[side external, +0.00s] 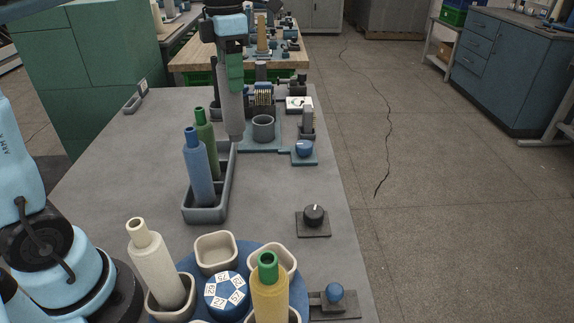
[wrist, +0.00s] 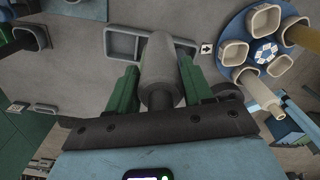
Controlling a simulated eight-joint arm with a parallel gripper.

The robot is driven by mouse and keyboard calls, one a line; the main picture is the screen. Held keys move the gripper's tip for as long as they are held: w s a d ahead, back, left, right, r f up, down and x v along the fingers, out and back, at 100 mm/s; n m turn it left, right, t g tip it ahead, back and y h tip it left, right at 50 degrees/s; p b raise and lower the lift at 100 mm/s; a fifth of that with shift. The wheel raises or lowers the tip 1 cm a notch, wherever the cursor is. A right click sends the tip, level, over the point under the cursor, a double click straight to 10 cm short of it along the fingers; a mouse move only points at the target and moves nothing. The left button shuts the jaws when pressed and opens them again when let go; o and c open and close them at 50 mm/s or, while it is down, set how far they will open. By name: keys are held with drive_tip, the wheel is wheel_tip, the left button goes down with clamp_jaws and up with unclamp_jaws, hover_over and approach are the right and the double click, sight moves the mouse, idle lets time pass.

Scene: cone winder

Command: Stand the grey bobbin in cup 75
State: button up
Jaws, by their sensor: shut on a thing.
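My gripper (side external: 231,76) has green fingers and is shut on the grey bobbin (side external: 232,112). The bobbin hangs roughly upright, behind the bobbin tray in the side view. In the wrist view the bobbin (wrist: 160,72) sits between both fingers. The blue turntable (side external: 185,268) with pale cups is at the front, far from the gripper. Its hub (side external: 226,292) carries number labels too small to match surely to cup 75. The back cup (side external: 215,253) looks empty. A cream bobbin (side external: 155,262) leans in the left cup and a yellow bobbin (side external: 269,290) stands in the front right one.
A grey tray (side external: 205,215) holds a blue bobbin (side external: 198,170) and a green bobbin (side external: 206,140). A grey round pot (side external: 263,128) stands right of the held bobbin. The table's left middle is clear.

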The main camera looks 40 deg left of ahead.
drive_tip(key=shift+r, duration=2.05)
drive_tip(key=shift+s+d, duration=0.15)
drive_tip(key=shift+d, duration=0.1)
drive_tip(key=s+d+f+m, duration=0.4)
drive_tip(key=s+d+f, duration=0.1)
drive_tip(key=s+d, duration=0.2)
drive_tip(key=s+d+f+m, duration=0.5)
drive_tip(key=s+d, duration=0.1)
drive_tip(key=s, duration=0.4)
drive_tip(key=shift+s+d+f, duration=0.15)
drive_tip(key=shift+d+f, duration=0.05)
drive_tip(key=shift+d, duration=0.15)
drive_tip(key=shift+f, duration=0.2)
